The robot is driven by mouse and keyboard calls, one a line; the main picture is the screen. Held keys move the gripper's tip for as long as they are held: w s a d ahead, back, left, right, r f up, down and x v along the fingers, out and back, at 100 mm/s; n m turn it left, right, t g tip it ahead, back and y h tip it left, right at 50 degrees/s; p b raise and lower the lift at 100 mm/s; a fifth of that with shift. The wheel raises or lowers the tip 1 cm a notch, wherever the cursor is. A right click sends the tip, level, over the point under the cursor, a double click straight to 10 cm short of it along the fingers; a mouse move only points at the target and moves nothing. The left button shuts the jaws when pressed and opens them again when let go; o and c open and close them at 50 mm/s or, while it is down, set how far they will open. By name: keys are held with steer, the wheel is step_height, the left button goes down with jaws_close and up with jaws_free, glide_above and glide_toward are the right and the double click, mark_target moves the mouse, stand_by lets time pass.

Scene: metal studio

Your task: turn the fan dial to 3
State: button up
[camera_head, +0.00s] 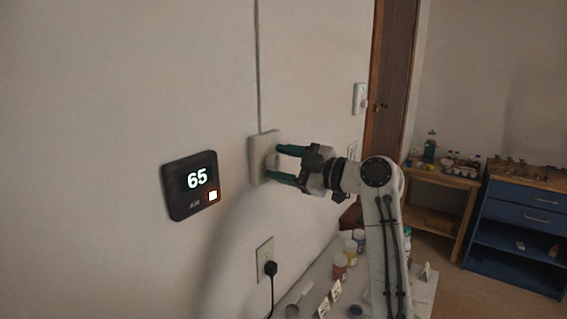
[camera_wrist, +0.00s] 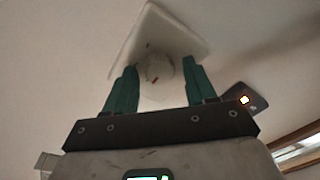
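A white wall plate (camera_head: 256,163) carries a round white dial (camera_head: 272,161). I take this to be the fan dial; no label is readable. In the wrist view the dial (camera_wrist: 157,70) and its square plate (camera_wrist: 157,25) lie straight ahead, with small reddish marks on both. My gripper (camera_head: 274,163) has green fingers, one on each side of the dial. In the wrist view the fingers of my gripper (camera_wrist: 160,64) stand apart with the dial between them. A narrow gap shows at the right finger; contact at the left one is unclear.
A black thermostat (camera_head: 191,186) reading 65 is on the wall at left. A plugged outlet (camera_head: 265,262) is below the dial. Another white wall control (camera_head: 360,98) is near the brown door (camera_head: 392,60). Jars and cards stand on a white table (camera_head: 425,290) below my arm.

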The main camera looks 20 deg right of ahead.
steer(key=c, duration=0.9)
